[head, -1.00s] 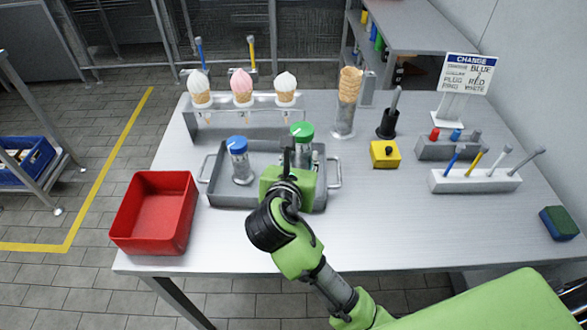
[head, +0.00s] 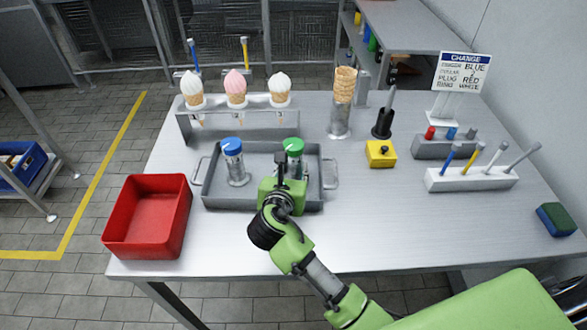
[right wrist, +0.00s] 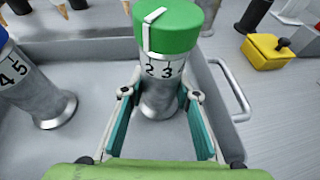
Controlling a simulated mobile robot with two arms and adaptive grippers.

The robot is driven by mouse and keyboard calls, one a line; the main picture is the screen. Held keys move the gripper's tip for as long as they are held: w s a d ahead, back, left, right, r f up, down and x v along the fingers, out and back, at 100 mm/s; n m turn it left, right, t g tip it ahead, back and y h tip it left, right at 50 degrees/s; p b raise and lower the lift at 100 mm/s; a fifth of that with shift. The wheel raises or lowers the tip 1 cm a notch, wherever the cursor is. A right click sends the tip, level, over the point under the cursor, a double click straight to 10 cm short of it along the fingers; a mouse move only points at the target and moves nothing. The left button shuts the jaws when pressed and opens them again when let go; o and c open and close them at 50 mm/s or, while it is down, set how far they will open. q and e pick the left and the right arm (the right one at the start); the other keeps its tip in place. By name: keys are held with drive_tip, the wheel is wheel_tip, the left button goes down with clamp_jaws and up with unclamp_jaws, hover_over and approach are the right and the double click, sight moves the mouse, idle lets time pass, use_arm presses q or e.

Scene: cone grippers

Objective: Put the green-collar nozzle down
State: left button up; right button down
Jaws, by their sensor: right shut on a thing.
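The green-collar nozzle (head: 294,157) stands upright at the right side of the grey tray (head: 217,200). It also shows in the right wrist view (right wrist: 166,70), with a green cap and the digits 2 and 3 on a white band. My right gripper (head: 288,180) is at the nozzle from the near side; in the wrist view its fingers (right wrist: 160,103) are shut around the metal body below the band. The nozzle's base looks to be at the tray floor, but the fingers and palm partly hide it. My left gripper is not in view.
A blue-collar nozzle (head: 235,164) stands in the tray to the left. A red bin (head: 147,228) is left of the tray. A cone rack (head: 236,123) stands behind, and a yellow button box (head: 380,155) is to the right.

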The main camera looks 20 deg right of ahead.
drive_tip(key=c, duration=1.6)
unclamp_jaws()
drive_tip(key=shift+f, duration=0.1)
drive_tip(key=shift+o, duration=0.2)
drive_tip(key=shift+s+a+r, duration=0.1)
drive_tip(key=shift+r, duration=0.1)
drive_tip(key=v, duration=1.1)
drive_tip(key=shift+s+a+r, duration=0.1)
drive_tip(key=shift+s+a, duration=0.05)
drive_tip(key=shift+s, duration=0.2)
